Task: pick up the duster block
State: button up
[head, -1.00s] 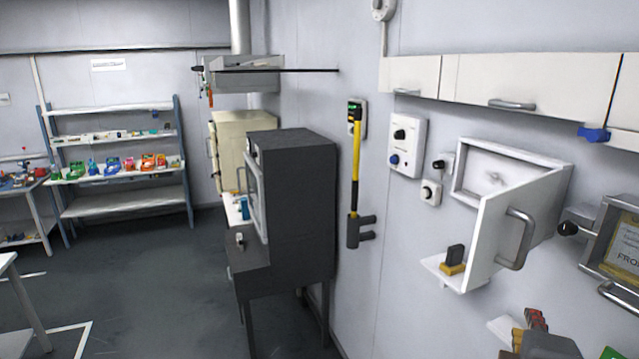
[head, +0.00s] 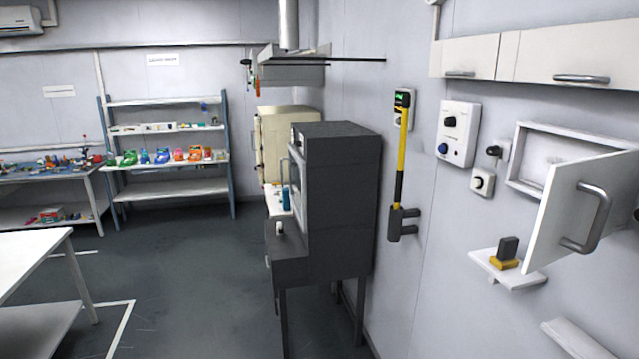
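A small dark block on a yellow base (head: 506,253), which looks like the duster block, sits on a little white wall shelf (head: 521,281) at the right. It stands upright below and left of an open white cabinet door (head: 580,215). The block is small in the picture, so its details are hard to tell. My gripper is not in view.
A dark oven-like cabinet on legs (head: 338,200) stands against the wall, left of the shelf. A yellow-handled tool (head: 400,165) hangs between them. A white table (head: 35,262) is at the left. Open grey floor (head: 190,280) lies between table and cabinet.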

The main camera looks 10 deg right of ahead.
aim_at(505, 261)
jog(key=z, duration=1.35)
